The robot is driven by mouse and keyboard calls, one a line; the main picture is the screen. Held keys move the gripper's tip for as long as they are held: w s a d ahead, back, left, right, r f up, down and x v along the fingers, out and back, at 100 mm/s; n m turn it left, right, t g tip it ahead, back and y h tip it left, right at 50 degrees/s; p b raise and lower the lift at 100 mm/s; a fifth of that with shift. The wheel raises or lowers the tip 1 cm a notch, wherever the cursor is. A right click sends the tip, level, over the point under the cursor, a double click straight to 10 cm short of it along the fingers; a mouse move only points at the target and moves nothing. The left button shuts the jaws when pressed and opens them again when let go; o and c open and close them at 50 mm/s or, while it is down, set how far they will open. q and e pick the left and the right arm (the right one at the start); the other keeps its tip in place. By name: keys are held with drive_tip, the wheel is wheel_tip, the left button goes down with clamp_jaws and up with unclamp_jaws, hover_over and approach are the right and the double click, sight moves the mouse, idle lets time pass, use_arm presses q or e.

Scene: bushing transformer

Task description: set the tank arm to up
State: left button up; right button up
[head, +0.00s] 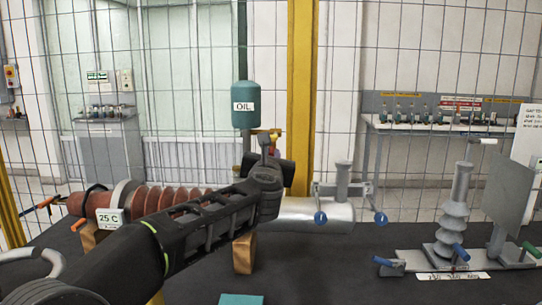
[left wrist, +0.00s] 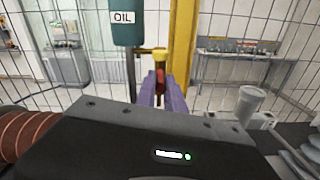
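The green oil tank (head: 246,108) hangs by the yellow post, and its lower part shows in the left wrist view (left wrist: 127,28). A small yellow fitting with a red part, which looks like the tank arm (left wrist: 160,70), sits below and right of the tank. My left gripper (head: 268,143) reaches up to this fitting from below. In the left wrist view its purple fingers (left wrist: 161,92) stand on either side of the red part. Whether they touch it I cannot tell. The fingers hide part of the fitting in the head view. My right gripper is not in view.
A reddish ribbed bushing (head: 178,197) lies behind my left forearm, with a "25 C" sign (head: 110,218) in front. A metal cylinder (head: 310,214) lies right of the gripper. A grey ribbed insulator (head: 453,215) stands at right. Wire mesh and the yellow post (head: 301,90) stand behind.

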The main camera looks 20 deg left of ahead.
use_arm(q)
clamp_jaws()
idle(0.8)
